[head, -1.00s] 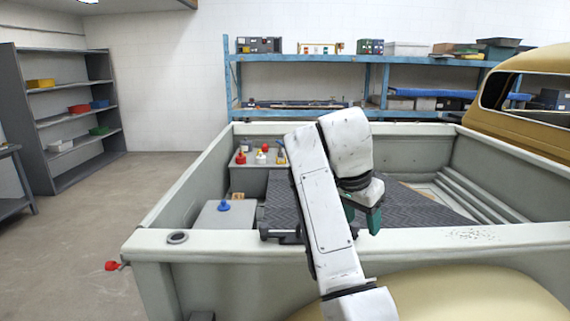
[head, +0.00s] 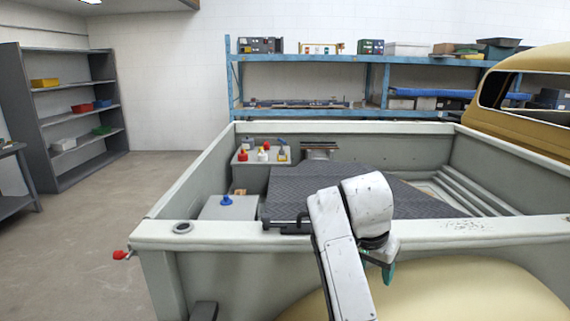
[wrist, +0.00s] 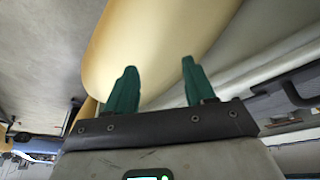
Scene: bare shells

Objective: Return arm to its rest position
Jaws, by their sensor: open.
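My gripper (wrist: 158,88) shows in the wrist view with its two green fingers apart and nothing between them. In the head view my gripper (head: 388,273) is mostly hidden behind my white arm; only a bit of green shows. It is outside the truck bed, just below the top of the near side wall (head: 430,233), above the tan fender (head: 460,285). The fender also fills the area beyond the fingers in the wrist view (wrist: 150,45).
The truck bed holds a dark ridged mat (head: 330,182), a grey box with a blue-capped item (head: 226,201) and several small bottles (head: 263,154) at the back left. Blue shelving (head: 375,88) stands behind. Open floor (head: 90,230) lies to the left.

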